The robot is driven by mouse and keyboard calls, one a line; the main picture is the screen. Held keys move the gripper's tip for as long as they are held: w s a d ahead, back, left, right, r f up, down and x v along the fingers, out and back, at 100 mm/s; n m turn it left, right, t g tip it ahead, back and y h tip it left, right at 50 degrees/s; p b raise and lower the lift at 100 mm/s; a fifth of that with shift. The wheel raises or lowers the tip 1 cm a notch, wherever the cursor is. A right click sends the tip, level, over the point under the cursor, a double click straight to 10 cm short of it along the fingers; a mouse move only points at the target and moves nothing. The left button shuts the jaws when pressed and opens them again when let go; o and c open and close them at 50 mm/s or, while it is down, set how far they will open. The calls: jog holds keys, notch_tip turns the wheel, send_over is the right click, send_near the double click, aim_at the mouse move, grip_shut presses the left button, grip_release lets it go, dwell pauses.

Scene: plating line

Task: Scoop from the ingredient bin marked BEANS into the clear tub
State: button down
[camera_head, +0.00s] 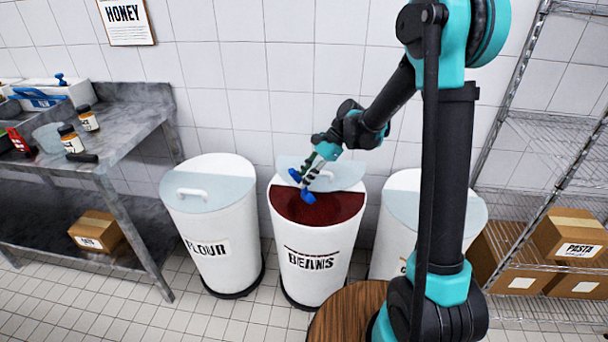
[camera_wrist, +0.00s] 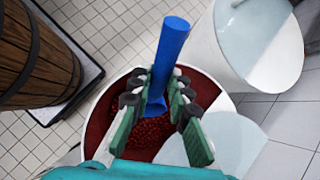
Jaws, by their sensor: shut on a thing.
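The white BEANS bin (camera_head: 308,257) stands in the middle of the head view, its front half open on dark red beans (camera_head: 325,210). A pale half lid (camera_head: 345,172) covers its back half. My gripper (camera_head: 310,180) is over the opening, shut on a blue scoop (camera_head: 308,197). In the wrist view the fingers (camera_wrist: 157,95) pinch the scoop (camera_wrist: 171,45), with beans (camera_wrist: 150,132) below it. I cannot tell whether the scoop touches the beans or holds any. A clear tub (camera_head: 47,138) stands on the metal table at the left.
The FLOUR bin (camera_head: 212,235) is left of the BEANS bin; another white bin (camera_head: 397,238) is at its right. A wooden barrel (camera_head: 345,312) stands in front. The metal table (camera_head: 135,120) holds jars (camera_head: 88,118) near the tub. A wire rack (camera_head: 545,150) is at the right.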

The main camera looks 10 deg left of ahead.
aim_at(305, 194)
jog(key=shift+w+d+f, duration=0.1)
jog(key=shift+f, duration=1.65)
jog(key=shift+w+d+f, duration=0.1)
jog(key=shift+f, duration=1.6)
jog(key=shift+w+d+f, duration=0.15)
jog(key=shift+w+d, duration=1.1)
jog(key=shift+d, duration=0.05)
jog(key=t+h, duration=0.1)
jog(key=f+t+h, duration=0.1)
jog(key=h, duration=0.1)
jog(key=f+t+h, duration=0.1)
jog(key=t, duration=0.1)
jog(key=shift+s+a+f+n, duration=0.15)
jog(key=shift+s+a+n, duration=0.15)
jog(key=shift+s+a, duration=0.1)
jog(key=shift+s+a+r+t+h, duration=0.2)
jog(key=shift+s+a+t+h, duration=0.45)
jog(key=shift+h, duration=0.25)
jog(key=shift+s+a+r+n+t+h, duration=0.15)
jog(key=shift+s+a+r+t+h, duration=0.2)
jog(key=shift+s+a+t+h, duration=0.4)
jog(key=shift+s+a+r+n+t+h, duration=0.15)
jog(key=shift+s+a+r+t+h, duration=0.25)
jog(key=shift+s+a, duration=0.55)
jog(key=shift+s+a+r+t+h, duration=0.1)
jog(key=shift+a+r+t+h, duration=0.15)
jog(key=shift+r, duration=0.5)
jog(key=shift+s+a+r+t+h, duration=0.1)
jog(key=shift+r+t+h, duration=0.2)
jog(key=shift+r, duration=0.4)
